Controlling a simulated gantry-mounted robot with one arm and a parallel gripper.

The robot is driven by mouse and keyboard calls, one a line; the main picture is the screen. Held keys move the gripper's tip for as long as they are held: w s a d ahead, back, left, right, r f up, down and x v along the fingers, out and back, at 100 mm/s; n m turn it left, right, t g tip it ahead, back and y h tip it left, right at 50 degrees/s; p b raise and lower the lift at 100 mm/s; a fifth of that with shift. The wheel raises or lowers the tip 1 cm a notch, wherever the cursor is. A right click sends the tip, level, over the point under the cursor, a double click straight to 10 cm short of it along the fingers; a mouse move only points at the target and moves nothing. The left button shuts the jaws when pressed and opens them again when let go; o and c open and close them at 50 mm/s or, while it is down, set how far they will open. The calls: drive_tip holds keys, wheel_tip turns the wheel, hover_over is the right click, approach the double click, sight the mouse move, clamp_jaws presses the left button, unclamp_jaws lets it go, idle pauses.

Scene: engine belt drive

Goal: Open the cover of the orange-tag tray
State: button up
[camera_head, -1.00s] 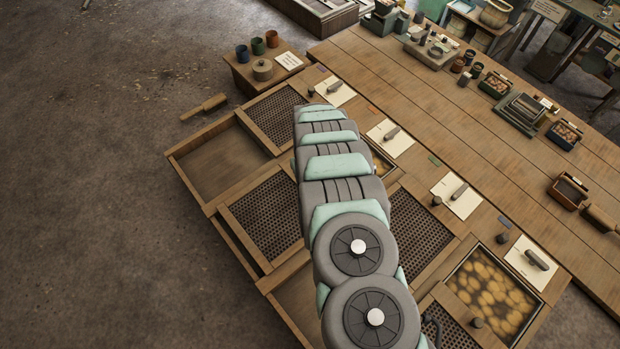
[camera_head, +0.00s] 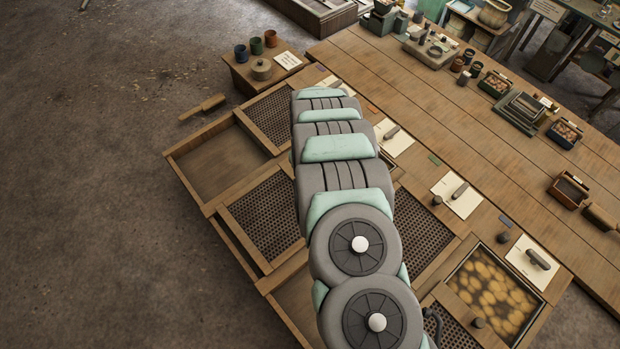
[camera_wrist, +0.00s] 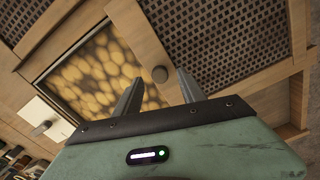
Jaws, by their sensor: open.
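The orange tag (camera_head: 373,109) lies on the bench edge beside a white card (camera_head: 395,138) in the head view. The tray next to it is mostly hidden behind my arm. The wrist view shows a tray with yellow-brown round pieces (camera_wrist: 92,72) inside a wooden frame. No tag is readable in that view.
Dark posts (camera_head: 502,238) stand near the trays. Cards with grey handles line the bench edge. An empty wooden bin (camera_head: 220,165) is at the left.

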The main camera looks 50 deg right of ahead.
wheel_tip(320, 180, up, 8)
drive_tip(key=b, duration=0.1)
drive_tip(key=shift+f, duration=0.15)
idle(0.6)
